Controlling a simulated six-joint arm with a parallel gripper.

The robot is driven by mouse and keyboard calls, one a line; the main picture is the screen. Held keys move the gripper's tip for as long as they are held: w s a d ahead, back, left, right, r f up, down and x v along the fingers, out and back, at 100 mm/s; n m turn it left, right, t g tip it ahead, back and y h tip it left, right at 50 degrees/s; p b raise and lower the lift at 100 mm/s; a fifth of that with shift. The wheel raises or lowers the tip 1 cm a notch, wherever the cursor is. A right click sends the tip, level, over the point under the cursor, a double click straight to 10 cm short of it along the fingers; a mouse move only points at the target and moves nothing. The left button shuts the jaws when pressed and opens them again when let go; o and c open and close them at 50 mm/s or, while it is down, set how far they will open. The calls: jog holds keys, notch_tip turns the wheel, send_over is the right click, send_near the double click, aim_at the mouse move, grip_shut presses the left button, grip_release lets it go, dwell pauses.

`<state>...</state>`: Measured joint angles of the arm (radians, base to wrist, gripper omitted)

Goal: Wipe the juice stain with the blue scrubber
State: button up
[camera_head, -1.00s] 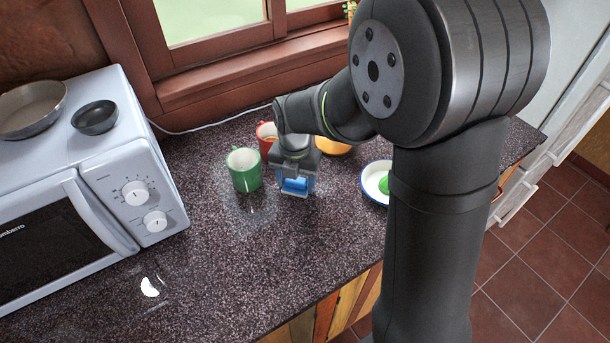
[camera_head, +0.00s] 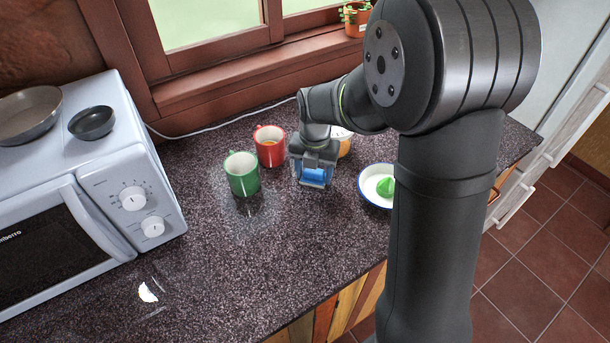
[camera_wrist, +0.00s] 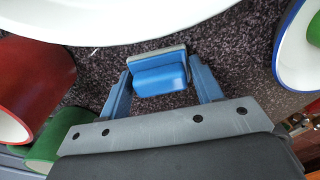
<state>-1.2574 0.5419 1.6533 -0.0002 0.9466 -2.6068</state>
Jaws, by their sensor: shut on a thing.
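The blue scrubber (camera_head: 314,174) is between the fingers of my gripper (camera_head: 313,180), which is shut on it. In the wrist view the scrubber (camera_wrist: 160,76) shows a blue body with a grey edge, between the blue fingers of my gripper (camera_wrist: 162,88). They are low over the dark speckled counter (camera_head: 260,275); I cannot tell whether the scrubber touches it. A faint pale, glossy patch (camera_head: 250,220), which looks like the stain, lies in front of the green mug, to the left of my gripper.
The green mug (camera_head: 242,175) and red mug (camera_head: 269,147) stand left of my gripper. A blue-rimmed bowl (camera_head: 370,190) with a green item is right. The microwave (camera_head: 120,170) fills the left. A white spot (camera_head: 148,292) lies front left.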

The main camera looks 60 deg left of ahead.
aim_at(288, 193)
jog(key=w, duration=0.2)
jog(key=shift+w, duration=0.3)
jog(key=shift+s, duration=5.05)
notch_tip(288, 193, up, 8)
jog(key=shift+r, duration=0.15)
jog(key=shift+w, duration=0.1)
